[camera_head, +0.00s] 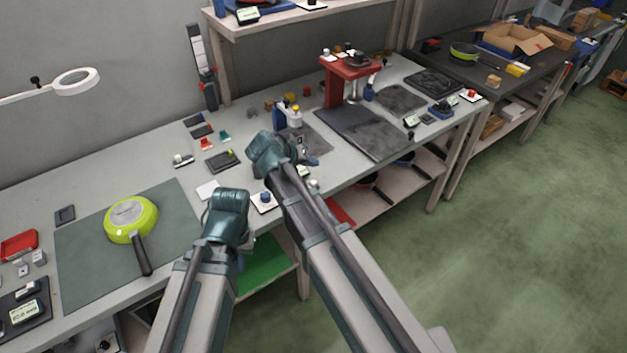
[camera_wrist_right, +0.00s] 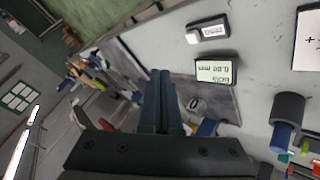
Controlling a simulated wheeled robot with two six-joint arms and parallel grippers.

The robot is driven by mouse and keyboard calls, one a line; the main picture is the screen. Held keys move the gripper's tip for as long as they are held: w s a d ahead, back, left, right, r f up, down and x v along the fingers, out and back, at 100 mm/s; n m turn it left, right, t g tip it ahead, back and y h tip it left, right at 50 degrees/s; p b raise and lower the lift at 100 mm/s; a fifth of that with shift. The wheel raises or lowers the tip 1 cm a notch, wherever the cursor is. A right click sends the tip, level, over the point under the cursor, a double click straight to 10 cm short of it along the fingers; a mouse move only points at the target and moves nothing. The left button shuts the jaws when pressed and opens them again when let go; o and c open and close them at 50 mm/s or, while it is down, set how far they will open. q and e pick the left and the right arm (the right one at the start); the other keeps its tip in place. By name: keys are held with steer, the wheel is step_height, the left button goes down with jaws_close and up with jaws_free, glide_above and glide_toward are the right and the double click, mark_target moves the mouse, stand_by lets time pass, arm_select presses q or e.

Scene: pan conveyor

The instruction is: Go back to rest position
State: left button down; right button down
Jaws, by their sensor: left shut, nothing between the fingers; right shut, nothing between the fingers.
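My left gripper (camera_head: 241,262) is mostly hidden behind its own arm at the table's front edge, right of the green pan; it is shut and empty. My right gripper (camera_head: 308,156) is over the table near the grey slab, with its arm in front of part of it. In the right wrist view its two dark fingers (camera_wrist_right: 163,100) are together with nothing between them. A lime-green pan (camera_head: 131,219) lies upside down on a dark green mat (camera_head: 78,262), its black handle toward the front edge.
A red-topped stand (camera_head: 347,68), grey slabs (camera_head: 362,132) and small devices occupy the right part of the table. A ring lamp (camera_head: 76,82) hangs at left. A red tray (camera_head: 19,245) lies at the left end. A second bench (camera_head: 482,110) stands at back right. The floor is clear at right.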

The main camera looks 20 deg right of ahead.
stand_by(0.5)
steer(key=s+a+f+n+g+y, duration=0.2)
steer(key=s+a, duration=0.4)
steer(key=s, duration=0.5)
steer(key=s+a+f+n+g+y, duration=0.3)
steer(key=s+a, duration=0.3)
steer(key=s, duration=0.6)
steer(key=shift+s+a+f+n+y+p, duration=0.25)
steer(key=shift+n+y+p, duration=0.2)
steer(key=shift+n+y, duration=0.3)
